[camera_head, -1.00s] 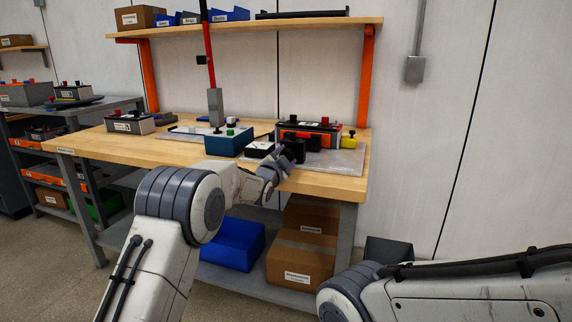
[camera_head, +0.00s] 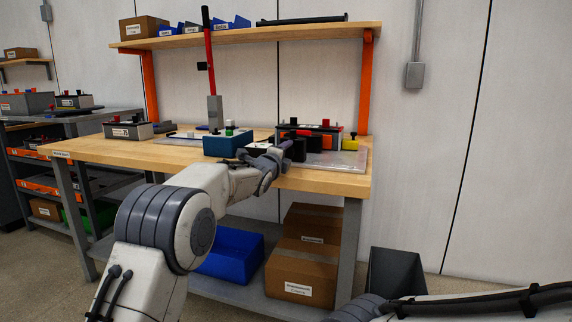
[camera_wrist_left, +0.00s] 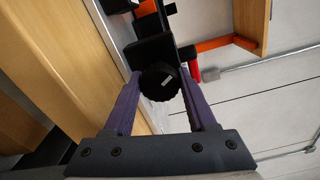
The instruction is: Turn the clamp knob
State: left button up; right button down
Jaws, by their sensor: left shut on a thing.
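The clamp knob (camera_wrist_left: 159,84) is a round black knob with ribbed edges and a short white mark on its face. In the left wrist view it sits at the front of a dark clamp block (camera_wrist_left: 148,50). My left gripper (camera_wrist_left: 160,80) has its two purple fingers on either side of the knob, shut on it. In the head view my left gripper (camera_head: 276,158) is at the bench's front edge, beside the black clamp parts (camera_head: 297,149); the knob is hard to make out there. My right gripper is out of view.
The wooden bench (camera_head: 320,184) holds a blue box (camera_head: 222,146), a battery pack with red and black posts (camera_head: 325,130) and a yellow item (camera_head: 350,143). A shelf (camera_head: 260,34) runs above. Cartons and a blue bin (camera_head: 232,256) stand below.

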pick_arm(q)
jog(key=m+b, duration=0.1)
jog(key=m, duration=0.1)
jog(key=m+b, duration=0.1)
jog(key=b, duration=0.1)
jog(key=shift+d+f+m, duration=0.1)
jog(key=shift+f+m, duration=0.2)
jog(key=shift+m, duration=0.1)
jog(key=m+b, duration=0.1)
jog(key=m, duration=0.1)
jog(key=shift+m+b, duration=0.3)
jog(key=m+b, duration=0.1)
jog(key=m, duration=0.2)
jog(key=shift+r+m, duration=0.1)
jog(key=shift+m, duration=0.2)
jog(key=m+b, duration=0.1)
jog(key=m, duration=0.2)
jog(key=shift+m, duration=0.4)
jog(key=m, duration=0.4)
jog(key=shift+b, duration=0.4)
jog(key=m, duration=0.6)
jog(key=shift+b, duration=0.4)
jog(key=m, duration=0.4)
jog(key=shift+b, duration=0.35)
jog(key=m, duration=0.4)
jog(key=shift+m, duration=0.4)
jog(key=shift+b, duration=0.3)
